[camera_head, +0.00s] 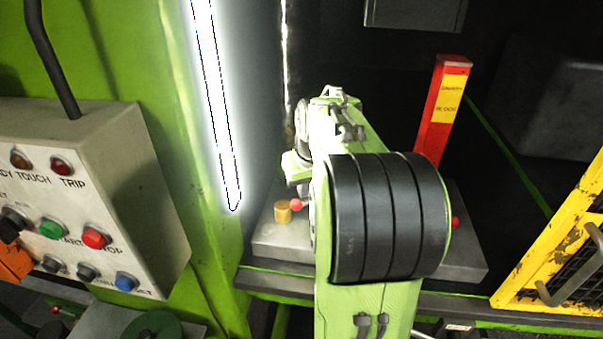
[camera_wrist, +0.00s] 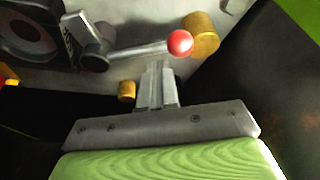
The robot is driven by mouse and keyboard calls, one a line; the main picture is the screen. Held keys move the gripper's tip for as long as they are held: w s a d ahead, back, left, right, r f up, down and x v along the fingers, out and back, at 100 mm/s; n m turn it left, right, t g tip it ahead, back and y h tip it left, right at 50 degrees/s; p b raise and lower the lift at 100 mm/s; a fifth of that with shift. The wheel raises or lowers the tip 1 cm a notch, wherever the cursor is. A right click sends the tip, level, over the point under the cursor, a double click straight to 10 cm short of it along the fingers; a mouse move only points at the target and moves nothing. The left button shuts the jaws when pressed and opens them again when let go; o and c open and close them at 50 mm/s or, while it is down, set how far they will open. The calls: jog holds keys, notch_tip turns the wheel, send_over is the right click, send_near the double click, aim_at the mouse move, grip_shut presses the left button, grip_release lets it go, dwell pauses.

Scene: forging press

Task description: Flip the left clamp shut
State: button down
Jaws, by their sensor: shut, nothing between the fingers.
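The left clamp's lever is a grey rod with a red ball knob (camera_wrist: 180,43) in the wrist view. It runs from a dark pivot (camera_wrist: 96,58) at left to the knob beside a brass post (camera_wrist: 203,35). The same red knob (camera_head: 296,205) and brass post (camera_head: 283,211) show in the head view, left of my arm. My gripper (camera_wrist: 158,68) is shut and empty, its tips just below the rod and left of the knob; I cannot tell if they touch. In the head view my arm hides the gripper and most of the clamp.
A grey plate (camera_head: 285,240) carries the clamp; another red knob (camera_head: 455,222) shows at its right. A red safety block (camera_head: 438,110) stands behind. A control box (camera_head: 150,190) is at left, a yellow guard (camera_head: 560,240) at right. A second brass piece (camera_wrist: 127,90) lies left of my fingers.

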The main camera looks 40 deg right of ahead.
jog(key=shift+s+a, duration=0.3)
jog(key=shift+s, duration=0.15)
jog(key=shift+w+d, duration=0.15)
jog(key=shift+w, duration=0.05)
jog(key=shift+s, duration=0.2)
